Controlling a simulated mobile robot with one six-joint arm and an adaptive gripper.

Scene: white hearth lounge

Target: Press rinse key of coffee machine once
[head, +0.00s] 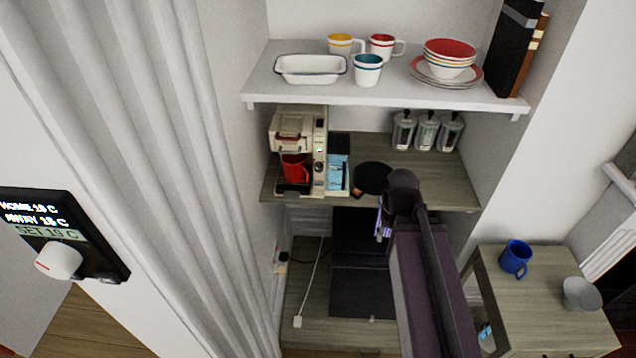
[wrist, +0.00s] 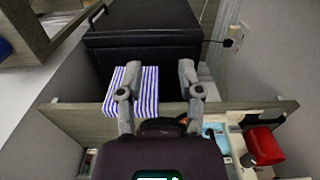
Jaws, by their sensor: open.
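The cream coffee machine (head: 320,165) stands at the left of the middle shelf, with a red mug (head: 293,169) under its spout. Its front strip carries a small green-lit display and small controls; I cannot tell which is the rinse key. My gripper (head: 382,222) is at the shelf's front edge, right of the machine and apart from it, largely hidden by my wrist. In the wrist view my gripper (wrist: 158,72) is open with its fingers spread. A blue-and-white striped cloth (wrist: 150,92) shows between and behind the fingers. The red mug shows at lower right (wrist: 263,141).
A blue packet (head: 337,178) stands right of the machine, then a dark round item (head: 372,177). Jars (head: 427,132) stand at the back right. The upper shelf (head: 380,96) with crockery overhangs the machine. A black cabinet (head: 357,270) is below.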

